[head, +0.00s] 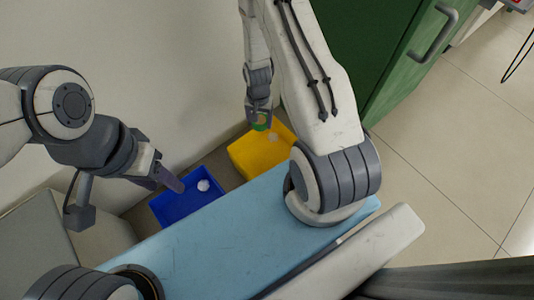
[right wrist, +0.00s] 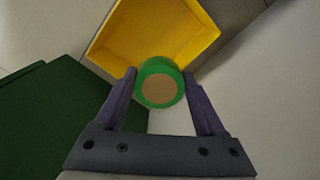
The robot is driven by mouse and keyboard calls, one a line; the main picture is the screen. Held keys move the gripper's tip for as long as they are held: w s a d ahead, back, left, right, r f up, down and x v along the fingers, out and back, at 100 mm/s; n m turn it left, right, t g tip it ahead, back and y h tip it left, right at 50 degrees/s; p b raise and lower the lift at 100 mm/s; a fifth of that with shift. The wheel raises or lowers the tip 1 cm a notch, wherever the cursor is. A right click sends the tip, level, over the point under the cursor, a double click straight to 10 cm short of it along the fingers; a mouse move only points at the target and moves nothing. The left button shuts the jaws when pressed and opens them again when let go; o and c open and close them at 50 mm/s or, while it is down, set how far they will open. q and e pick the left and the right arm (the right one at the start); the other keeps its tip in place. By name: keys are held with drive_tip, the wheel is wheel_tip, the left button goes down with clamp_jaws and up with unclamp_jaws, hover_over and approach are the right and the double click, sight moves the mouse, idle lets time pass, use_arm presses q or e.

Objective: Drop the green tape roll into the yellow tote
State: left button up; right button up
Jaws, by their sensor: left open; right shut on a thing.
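The green tape roll (right wrist: 160,83) is held between the fingertips of my right gripper (right wrist: 160,88) in the right wrist view. In the head view a bit of the roll (head: 262,125) shows below my right gripper (head: 261,115). The yellow tote (head: 255,155) stands on the floor beyond the blue surface, and it also shows in the right wrist view (right wrist: 105,38). The roll is above the tote's edge in the picture; its exact height is unclear. My left gripper (head: 170,178) is open and empty, near the blue tote.
A blue tote (head: 180,212) with a white item (head: 203,185) stands left of the yellow one. A green cabinet (head: 395,45) stands at upper right.

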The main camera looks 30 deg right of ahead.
drive_tip(key=s+d+f+m+b, duration=0.2)
drive_tip(key=f+b, duration=0.4)
drive_tip(key=f, duration=0.8)
drive_tip(key=shift+s+m, duration=0.7)
drive_tip(key=o, duration=1.3)
wheel_tip(320, 180, up, 10)
drive_tip(key=p, duration=0.5)
drive_tip(key=shift+r, duration=0.2)
